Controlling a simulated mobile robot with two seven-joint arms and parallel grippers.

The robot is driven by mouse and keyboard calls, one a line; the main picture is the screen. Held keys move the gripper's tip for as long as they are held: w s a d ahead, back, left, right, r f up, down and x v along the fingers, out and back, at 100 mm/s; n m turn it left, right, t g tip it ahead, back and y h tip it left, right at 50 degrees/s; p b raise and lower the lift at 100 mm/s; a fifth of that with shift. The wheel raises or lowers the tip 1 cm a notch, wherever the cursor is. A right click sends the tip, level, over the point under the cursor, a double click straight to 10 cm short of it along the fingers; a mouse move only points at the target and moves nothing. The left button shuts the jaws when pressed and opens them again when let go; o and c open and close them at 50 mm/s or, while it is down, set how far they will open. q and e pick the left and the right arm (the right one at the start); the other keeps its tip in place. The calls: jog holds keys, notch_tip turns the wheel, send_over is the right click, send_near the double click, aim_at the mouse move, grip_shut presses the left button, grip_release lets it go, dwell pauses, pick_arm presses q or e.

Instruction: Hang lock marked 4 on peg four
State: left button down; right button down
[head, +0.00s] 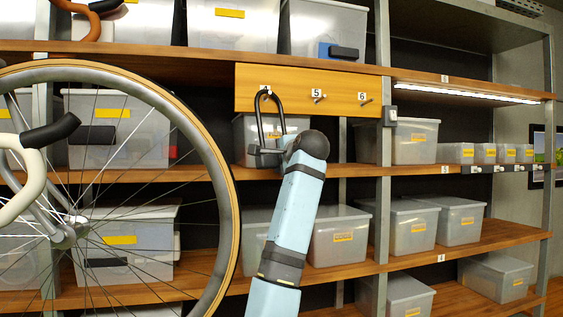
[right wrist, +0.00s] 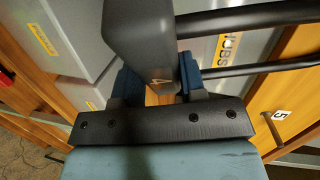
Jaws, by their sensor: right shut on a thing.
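The lock is a dark U-lock. In the head view its black shackle (head: 257,112) stands upright in front of the left part of the wooden peg board (head: 340,92), and the dark lock body (head: 262,158) is below.
Peg five (head: 318,98) and peg six (head: 366,101) are bare, to the right on the board. A bin (head: 240,140) stands on the shelf behind the lock. A bicycle wheel (head: 232,215) stands close at left. More bins (head: 414,140) fill the shelves.

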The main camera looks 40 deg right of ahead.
pick_arm(q)
jog(key=shift+w, duration=0.1)
pick_arm(e)
jog(key=shift+r, duration=0.1)
jog(key=c, duration=1)
grip_release()
jog(key=shift+c, duration=0.2)
jog(key=o, duration=0.4)
jog(key=shift+s+a, duration=0.1)
jog(key=shift+o, duration=0.2)
pick_arm(q)
jog(key=shift+w+d+f+b, duration=0.15)
jog(key=shift+d+f+b, duration=0.05)
jog(key=shift+f+b, duration=0.7)
jog(key=shift+w+d+f+b, duration=0.1)
jog(key=shift+d+f+b, duration=0.1)
jog(key=shift+f+b, duration=0.7)
pick_arm(e)
jog(key=v, duration=1.4)
pick_arm(q)
jog(key=shift+r, duration=0.2)
